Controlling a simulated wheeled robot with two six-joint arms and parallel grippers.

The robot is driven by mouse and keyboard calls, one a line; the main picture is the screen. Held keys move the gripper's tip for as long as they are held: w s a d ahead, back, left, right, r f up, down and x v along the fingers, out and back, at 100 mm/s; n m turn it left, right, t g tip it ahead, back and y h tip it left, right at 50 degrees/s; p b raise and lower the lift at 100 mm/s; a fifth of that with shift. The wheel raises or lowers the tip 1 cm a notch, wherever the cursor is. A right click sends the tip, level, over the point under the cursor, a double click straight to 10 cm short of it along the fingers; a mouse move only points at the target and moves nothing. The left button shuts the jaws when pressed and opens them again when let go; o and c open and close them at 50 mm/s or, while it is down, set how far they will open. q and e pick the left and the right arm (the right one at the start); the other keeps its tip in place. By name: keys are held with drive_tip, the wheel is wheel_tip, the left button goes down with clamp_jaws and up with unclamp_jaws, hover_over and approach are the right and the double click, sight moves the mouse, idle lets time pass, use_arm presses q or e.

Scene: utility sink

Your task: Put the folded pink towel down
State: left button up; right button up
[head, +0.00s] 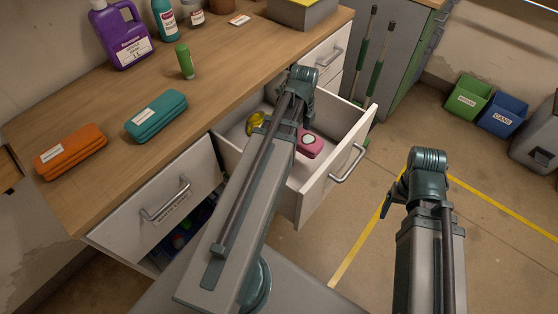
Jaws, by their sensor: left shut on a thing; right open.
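The folded pink towel (311,144) shows in the head view at the open drawer (331,178), with a pale label on it. Its left part is hidden behind my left arm, and I cannot tell whether it touches the drawer floor. My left arm reaches over the drawer; its bent joint is above the towel, and the arm hides its gripper's fingers. My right arm stands to the right of the drawer, over the floor. Its gripper's fingers do not show either.
A yellow round object (256,122) lies in the drawer, left of my arm. An orange case-like bundle (71,152), a teal one (156,115), a green tube (185,61) and a purple jug (122,35) are on the wooden counter (110,195). Green (467,97) and blue bins (503,115) stand far right.

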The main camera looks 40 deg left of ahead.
use_arm(q)
drive_tip(key=shift+s+a+f, duration=0.1)
drive_tip(key=shift+s+f, duration=0.05)
drive_tip(key=shift+f, duration=0.35)
use_arm(e)
drive_tip(key=shift+f, duration=0.5)
drive_tip(key=shift+f, duration=0.1)
use_arm(q)
drive_tip(key=b, duration=0.7)
hover_over(295, 163)
wheel_tip(295, 163, down, 6)
drive_tip(key=shift+f, duration=0.15)
use_arm(e)
wheel_tip(295, 163, down, 6)
drive_tip(key=shift+f, duration=0.15)
use_arm(q)
wheel_tip(295, 163, down, 4)
drive_tip(key=b, duration=0.3)
use_arm(e)
wheel_tip(295, 163, down, 4)
drive_tip(key=shift+r, duration=0.25)
use_arm(q)
drive_tip(key=shift+b, duration=0.35)
drive_tip(key=o, duration=1.4)
use_arm(e)
drive_tip(key=shift+f, duration=0.15)
